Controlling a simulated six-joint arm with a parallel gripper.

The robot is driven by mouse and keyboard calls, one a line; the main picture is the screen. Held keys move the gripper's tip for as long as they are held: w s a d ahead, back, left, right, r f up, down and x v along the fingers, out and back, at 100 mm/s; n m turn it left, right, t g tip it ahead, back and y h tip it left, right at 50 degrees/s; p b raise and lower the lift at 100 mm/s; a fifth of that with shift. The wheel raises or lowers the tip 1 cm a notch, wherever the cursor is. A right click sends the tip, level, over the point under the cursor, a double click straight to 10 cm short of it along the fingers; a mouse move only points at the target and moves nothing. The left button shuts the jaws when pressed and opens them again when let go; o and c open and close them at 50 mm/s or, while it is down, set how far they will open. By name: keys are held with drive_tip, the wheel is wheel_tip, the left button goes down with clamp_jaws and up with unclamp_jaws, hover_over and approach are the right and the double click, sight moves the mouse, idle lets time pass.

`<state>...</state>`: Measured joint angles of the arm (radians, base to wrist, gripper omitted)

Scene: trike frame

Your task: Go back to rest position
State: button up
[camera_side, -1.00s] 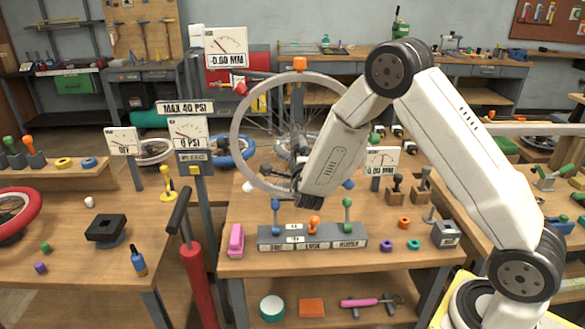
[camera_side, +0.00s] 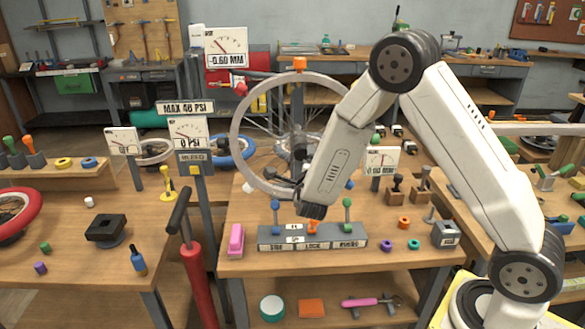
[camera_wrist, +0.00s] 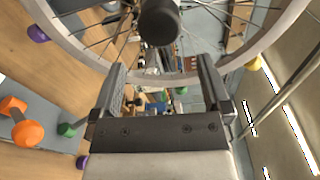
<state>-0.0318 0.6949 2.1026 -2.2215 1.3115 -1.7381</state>
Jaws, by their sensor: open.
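My gripper (camera_wrist: 165,90) shows in the wrist view with its two dark fingers spread apart and nothing between them. A spoked wheel (camera_side: 236,142) with a pale rim stands upright in the truing stand at the middle of the bench. In the wrist view the wheel's rim (camera_wrist: 275,42) and dark hub end (camera_wrist: 159,20) lie just beyond the fingertips. In the side view the gripper is around the lower right of the wheel, partly hidden behind my wrist; I cannot tell whether it touches the spokes.
A grey lever block (camera_side: 312,243) with blue, orange and green knobs sits in front of the wheel. A red pump (camera_side: 198,280) and gauge post (camera_side: 187,132) stand left. A pink block (camera_side: 236,240), small coloured rings and wooden blocks (camera_side: 420,185) lie around.

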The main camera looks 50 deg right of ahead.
drive_tip(key=s+f+m+g+y, duration=0.2)
drive_tip(key=s+m+g, duration=0.3)
drive_tip(key=s+m, duration=0.4)
drive_tip(key=s+f+m+g+y, duration=0.2)
drive_tip(key=s+m+g, duration=0.4)
drive_tip(key=m, duration=0.4)
drive_tip(key=s+a+m+t+y, duration=0.1)
drive_tip(key=a+m+y, duration=0.3)
drive_tip(key=m, duration=0.8)
drive_tip(key=s+a+r+m+t+y, duration=0.1)
drive_tip(key=s+a+m+y, duration=0.3)
drive_tip(key=a+m, duration=0.4)
drive_tip(key=m+y, duration=0.1)
drive_tip(key=m, duration=0.3)
drive_tip(key=shift+s, duration=0.15)
drive_tip(key=shift+c, duration=0.2)
